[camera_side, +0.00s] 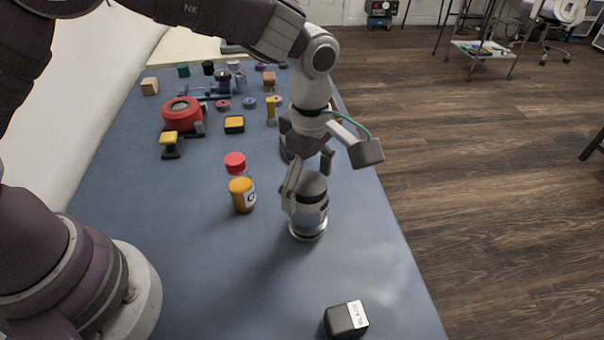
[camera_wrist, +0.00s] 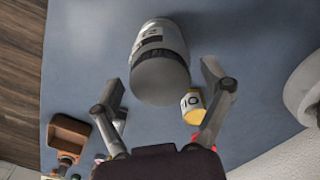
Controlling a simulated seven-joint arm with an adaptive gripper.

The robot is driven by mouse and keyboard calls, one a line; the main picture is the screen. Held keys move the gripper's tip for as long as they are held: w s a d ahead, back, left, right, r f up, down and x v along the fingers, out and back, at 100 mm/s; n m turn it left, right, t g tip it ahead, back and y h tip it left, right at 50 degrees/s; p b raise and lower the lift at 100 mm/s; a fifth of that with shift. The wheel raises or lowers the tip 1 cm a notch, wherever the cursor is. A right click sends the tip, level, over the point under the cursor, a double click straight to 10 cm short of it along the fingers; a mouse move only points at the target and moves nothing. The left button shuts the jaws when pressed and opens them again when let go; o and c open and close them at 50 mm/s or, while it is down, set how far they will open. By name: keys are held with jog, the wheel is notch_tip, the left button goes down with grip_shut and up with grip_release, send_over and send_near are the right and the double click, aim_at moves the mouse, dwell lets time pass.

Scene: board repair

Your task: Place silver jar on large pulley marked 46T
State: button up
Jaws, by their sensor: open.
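The silver jar (camera_side: 310,215) stands upright on the blue table, with a rounded grey top, a dark band and a bright metal base. My gripper (camera_side: 307,187) is above it, fingers open and spread on either side of its top. In the wrist view, the jar (camera_wrist: 160,75) shows between and ahead of the two open fingers (camera_wrist: 162,74). I cannot see any grip on it. I cannot make out a pulley marked 46T; part of the table behind my gripper is hidden.
An orange bottle (camera_side: 242,195) stands just left of the jar, with a red-capped container (camera_side: 235,163) behind it. A black box (camera_side: 346,319) lies at the near right. Several small parts and a red round device (camera_side: 182,112) crowd the far end.

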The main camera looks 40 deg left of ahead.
aim_at(308, 182)
notch_tip(308, 182, up, 12)
jog(key=s+a+r+m+t, duration=0.3)
jog(key=s+a+r+m, duration=0.2)
jog(key=a+m, duration=0.4)
jog(key=s+a+f+m+t, duration=0.2)
jog(key=s+a+m, duration=0.3)
jog(key=m, duration=0.4)
jog(key=shift+s+f+t, duration=0.3)
jog(key=shift+s+f, duration=0.55)
jog(key=shift+s, duration=0.05)
